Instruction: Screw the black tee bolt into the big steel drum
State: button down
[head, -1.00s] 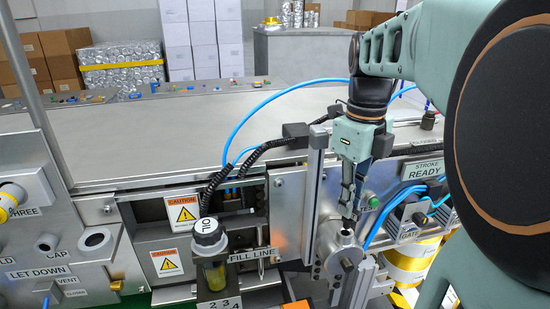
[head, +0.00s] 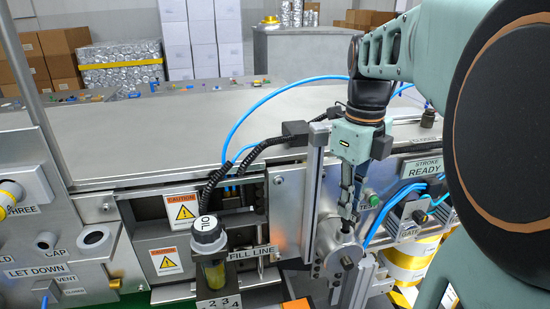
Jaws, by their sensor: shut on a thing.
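My gripper (head: 347,213) points straight down over the big steel drum (head: 328,256) at the front of the machine. Its fingers are shut on the small black tee bolt (head: 347,227), which is mostly hidden by the fingertips. The bolt is at the top of the drum. I cannot tell how deep it sits or whether its thread is engaged. The drum is a round metal body with a grey hub on its face.
An upright metal rail (head: 313,190) stands close left of my gripper. A blue hose (head: 377,222) curves close on the right. The steel tabletop (head: 200,130) behind is mostly clear.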

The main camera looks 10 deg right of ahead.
jog(key=shift+f+b, duration=0.75)
jog(key=shift+f, duration=0.45)
jog(key=c, duration=1.9)
grip_release()
jog(key=shift+c, duration=0.2)
notch_tip(320, 180, up, 12)
jog(key=shift+f, duration=0.1)
